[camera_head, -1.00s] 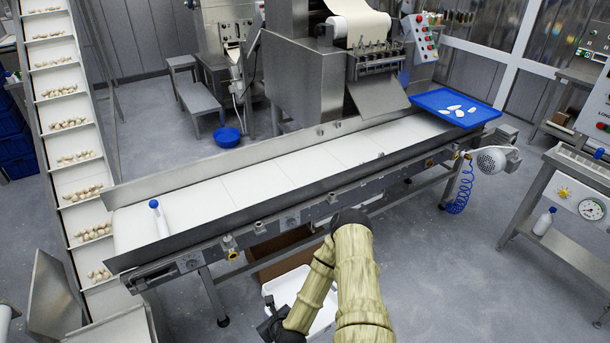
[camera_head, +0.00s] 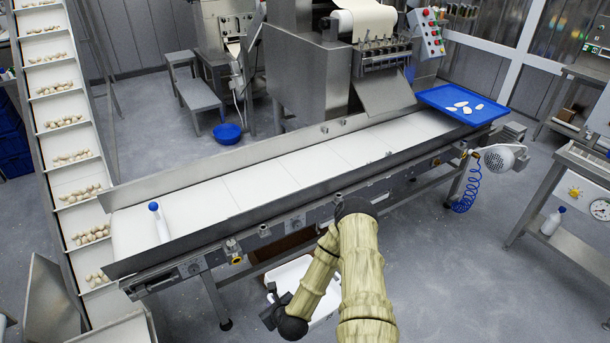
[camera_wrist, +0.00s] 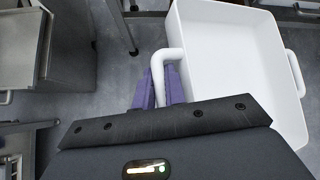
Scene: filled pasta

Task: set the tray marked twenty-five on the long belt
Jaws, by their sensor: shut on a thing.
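A white tray (camera_head: 290,274) shows in the head view below the near side of the long belt, partly hidden behind my arm. In the wrist view the white tray (camera_wrist: 225,60) has a loop handle on each side and its visible inside is empty. No number shows on it. My gripper (camera_wrist: 164,88) has its purple fingers shut on the tray's left handle. In the head view my gripper (camera_head: 274,297) is at the tray's left edge. The long belt (camera_head: 270,178) is white, between metal rails, and runs across the middle.
A brown box (camera_head: 292,243) is under the belt. The belt's middle is clear.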

